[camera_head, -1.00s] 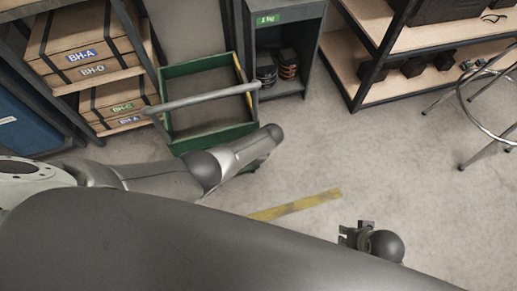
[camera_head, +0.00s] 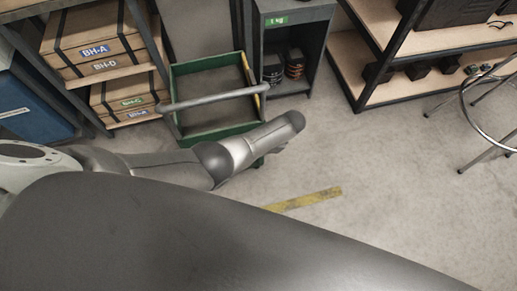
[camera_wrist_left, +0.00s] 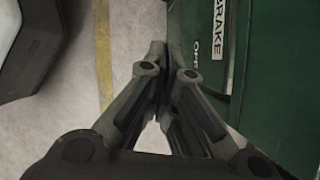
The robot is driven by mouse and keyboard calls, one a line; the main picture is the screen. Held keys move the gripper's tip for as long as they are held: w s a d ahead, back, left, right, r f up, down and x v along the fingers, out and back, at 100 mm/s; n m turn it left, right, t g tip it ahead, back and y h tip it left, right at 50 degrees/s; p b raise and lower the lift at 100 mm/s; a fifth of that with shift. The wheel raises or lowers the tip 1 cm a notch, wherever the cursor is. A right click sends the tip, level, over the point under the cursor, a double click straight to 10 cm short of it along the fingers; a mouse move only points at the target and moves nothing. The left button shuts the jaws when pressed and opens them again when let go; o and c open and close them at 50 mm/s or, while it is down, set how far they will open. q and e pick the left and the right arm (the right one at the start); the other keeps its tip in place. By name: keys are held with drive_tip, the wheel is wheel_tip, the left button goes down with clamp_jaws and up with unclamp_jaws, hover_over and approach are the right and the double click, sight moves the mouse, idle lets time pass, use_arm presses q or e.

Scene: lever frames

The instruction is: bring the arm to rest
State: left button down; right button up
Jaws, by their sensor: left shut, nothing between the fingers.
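My left gripper (camera_wrist_left: 160,58) shows in the left wrist view. Its two fingers come together at the tips and nothing is between them. A dark green panel (camera_wrist_left: 265,75) fills the right side there, with a white BRAKE label (camera_wrist_left: 219,25); beside it and below, the fingers lie close to or over its edge, and I cannot tell if they touch. In the head view my arm reaches in from the left and ends in front of the green cart. The left gripper is mostly hidden beneath it. My right gripper is not in view.
The green-framed cart (camera_head: 249,75) with a grey handle (camera_head: 215,100) stands behind the arm. A shelf with wooden boxes (camera_head: 95,45) is at left, a dark cabinet (camera_head: 325,15) behind. A stool (camera_head: 480,115) is at right. Floor with a yellow strip (camera_head: 312,199) is open.

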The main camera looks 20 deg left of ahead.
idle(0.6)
